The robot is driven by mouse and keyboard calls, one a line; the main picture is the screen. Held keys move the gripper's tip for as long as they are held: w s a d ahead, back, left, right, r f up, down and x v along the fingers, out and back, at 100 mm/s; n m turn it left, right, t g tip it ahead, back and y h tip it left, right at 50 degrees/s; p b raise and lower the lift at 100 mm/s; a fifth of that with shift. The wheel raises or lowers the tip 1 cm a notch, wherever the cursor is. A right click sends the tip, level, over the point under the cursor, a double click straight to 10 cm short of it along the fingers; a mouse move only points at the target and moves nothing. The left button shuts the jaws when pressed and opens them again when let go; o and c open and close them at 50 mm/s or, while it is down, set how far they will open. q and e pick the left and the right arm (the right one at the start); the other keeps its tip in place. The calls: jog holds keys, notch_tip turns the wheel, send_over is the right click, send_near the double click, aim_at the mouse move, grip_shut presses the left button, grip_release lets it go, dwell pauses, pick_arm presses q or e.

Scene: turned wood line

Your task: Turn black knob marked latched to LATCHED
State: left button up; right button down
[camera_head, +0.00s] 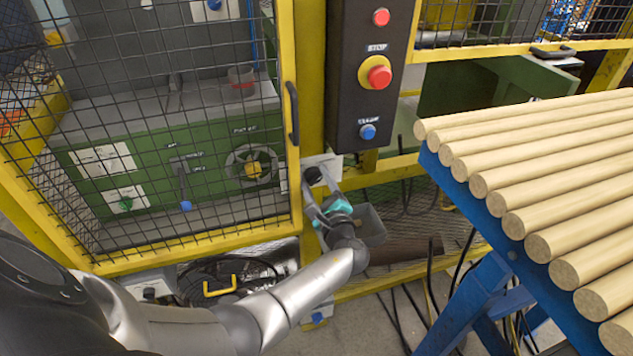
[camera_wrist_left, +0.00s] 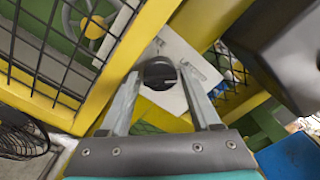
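The black knob (camera_head: 313,175) sits on a pale plate (camera_head: 333,163) on the yellow post, below the dark button box. In the left wrist view the round black knob (camera_wrist_left: 159,73) shows face-on against its plate (camera_wrist_left: 178,52); its labels cannot be read. My left gripper (camera_head: 319,184) is at the knob, with one finger on each side of it. In the wrist view a narrow gap shows between each finger and the knob, so it looks open and not clamped. My right gripper is not in view.
A button box (camera_head: 352,98) with red and blue buttons hangs above the knob. A mesh door (camera_head: 293,150) with a black handle is to the left. A blue rack (camera_head: 455,185) of wooden rods is to the right. A grey box (camera_head: 371,226) is below the gripper.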

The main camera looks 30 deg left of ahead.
pick_arm(q)
jog(key=shift+s+d, duration=0.1)
jog(key=p+v, duration=0.1)
jog(key=v, duration=1.4)
jog(key=s+f+n+g+h, duration=0.1)
jog(key=s+f+g+h, duration=0.3)
jog(key=f, duration=0.8)
jog(key=s+f+n+g+h, duration=0.1)
jog(key=s+f+g+h, duration=0.15)
jog(key=s+f, duration=0.7)
jog(key=s+f+n+g+h, duration=0.2)
jog(key=s+f+n, duration=0.4)
jog(key=s, duration=0.6)
jog(key=s+d+f+n+g+h, duration=0.1)
jog(key=s+f+n+h, duration=0.4)
jog(key=s+f, duration=0.6)
jog(key=shift+s+d+n+g, duration=0.3)
jog(key=shift+s+n+g, duration=0.35)
jog(key=shift+s+n, duration=0.35)
